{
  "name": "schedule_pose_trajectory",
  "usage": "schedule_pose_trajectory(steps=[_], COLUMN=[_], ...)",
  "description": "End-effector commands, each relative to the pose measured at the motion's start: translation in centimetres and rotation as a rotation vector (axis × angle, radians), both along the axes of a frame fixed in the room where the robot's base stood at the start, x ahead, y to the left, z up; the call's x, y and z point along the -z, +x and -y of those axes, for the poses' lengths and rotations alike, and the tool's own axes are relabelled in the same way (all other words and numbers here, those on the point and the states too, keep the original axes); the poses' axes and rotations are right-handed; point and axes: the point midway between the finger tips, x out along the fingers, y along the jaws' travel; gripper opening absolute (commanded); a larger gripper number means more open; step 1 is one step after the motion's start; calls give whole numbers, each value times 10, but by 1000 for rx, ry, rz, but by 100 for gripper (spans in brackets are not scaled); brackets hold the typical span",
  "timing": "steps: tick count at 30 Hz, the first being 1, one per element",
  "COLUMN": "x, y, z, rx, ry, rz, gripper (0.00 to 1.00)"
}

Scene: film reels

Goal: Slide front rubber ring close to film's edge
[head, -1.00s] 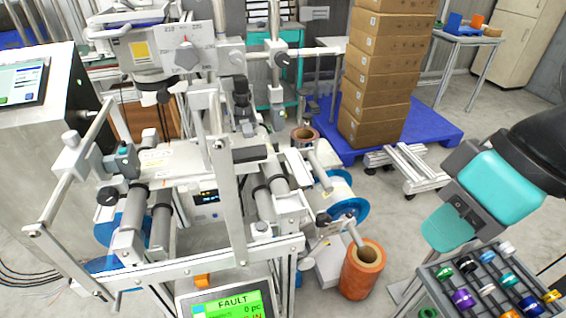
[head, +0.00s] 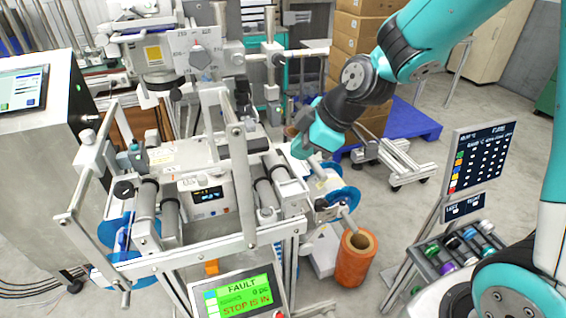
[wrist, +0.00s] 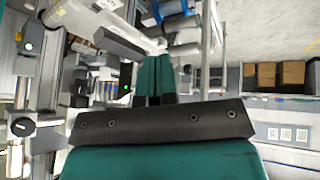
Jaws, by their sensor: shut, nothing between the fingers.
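My gripper (head: 302,149) reaches in from the upper right in the head view, over the right side of the machine. Its teal fingers (wrist: 153,76) are pressed together in the wrist view, with nothing between them. A film reel with a blue disc (head: 346,198) sits on the machine's right side, just below and right of the gripper, partly hidden. I cannot make out a rubber ring on either shaft. A blue roll (wrist: 172,8) shows at the wrist view's top edge.
The machine's grey rollers (head: 268,193) and metal frame bar (head: 205,252) lie left of the gripper. A rack of coloured spools (head: 458,248) and a sign board (head: 480,160) stand at right. Stacked cartons (head: 352,70) on a blue pallet (head: 415,122) are behind my arm.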

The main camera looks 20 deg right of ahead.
Motion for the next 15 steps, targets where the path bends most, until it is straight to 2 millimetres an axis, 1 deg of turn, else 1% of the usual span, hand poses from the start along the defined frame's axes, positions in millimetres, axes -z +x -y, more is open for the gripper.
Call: schedule_pose_trajectory(steps=[1, 3, 7, 10, 15], x=[13, 26, 42, 50, 70], y=[17, 35, 54, 60, 72], z=[13, 27, 43, 43, 33], rx=[-28, -78, -133, -149, -155], ry=[-25, -66, -121, -136, -136], rz=[51, 126, 211, 231, 230], gripper=[0, 0, 0, 0, 0])
